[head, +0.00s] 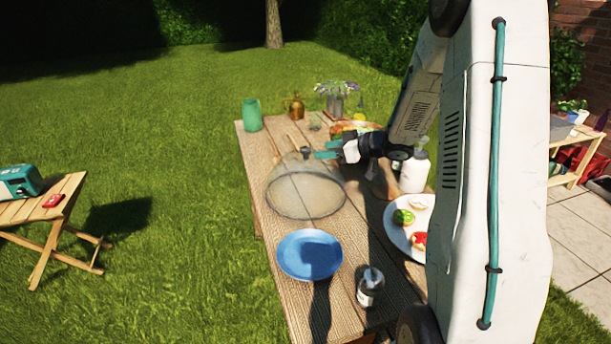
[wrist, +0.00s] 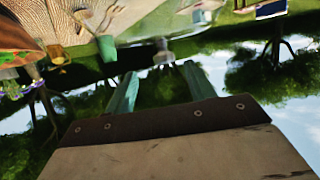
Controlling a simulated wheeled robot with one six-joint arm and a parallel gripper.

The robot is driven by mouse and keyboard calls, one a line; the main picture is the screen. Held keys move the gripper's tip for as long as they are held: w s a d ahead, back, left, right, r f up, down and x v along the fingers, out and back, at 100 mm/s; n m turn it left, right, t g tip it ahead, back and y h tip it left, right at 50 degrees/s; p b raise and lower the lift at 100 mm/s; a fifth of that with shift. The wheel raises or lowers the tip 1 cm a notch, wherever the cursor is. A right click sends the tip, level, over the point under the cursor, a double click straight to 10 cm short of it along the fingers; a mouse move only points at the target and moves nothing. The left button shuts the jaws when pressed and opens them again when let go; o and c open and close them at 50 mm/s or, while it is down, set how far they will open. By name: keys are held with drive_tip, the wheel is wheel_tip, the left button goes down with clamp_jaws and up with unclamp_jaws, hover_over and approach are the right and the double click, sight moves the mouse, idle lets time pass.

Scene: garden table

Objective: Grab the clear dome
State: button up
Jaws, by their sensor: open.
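The clear dome (head: 306,196) stands on the wooden table, a see-through cover with a dark rim and a small grey knob (head: 305,152) on top. My gripper (head: 322,150) is at knob height, just right of the knob, with its teal fingers pointing left. In the wrist view, which looks upside down, my gripper (wrist: 160,74) has its two fingers spread apart. A grey knob (wrist: 163,54) shows in line with the gap, just beyond the fingertips. The fingers look empty. Contact with the knob cannot be made out.
A blue plate (head: 309,255) and a glass jar (head: 370,287) stand in front of the dome. A white plate with food (head: 398,234) and a white bottle (head: 415,170) are to the right. A green jug (head: 252,115) and a copper can (head: 294,107) stand behind.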

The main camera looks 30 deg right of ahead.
sight(306, 148)
drive_tip(key=shift+a+f, duration=0.15)
drive_tip(key=shift+f, duration=0.1)
drive_tip(key=shift+x, duration=1)
drive_tip(key=x, duration=0.3)
drive_tip(key=r+x, duration=0.1)
drive_tip(key=x, duration=0.1)
drive_tip(key=shift+w+a+f, duration=0.15)
drive_tip(key=shift+w+a, duration=0.1)
drive_tip(key=shift+a, duration=0.1)
clamp_jaws()
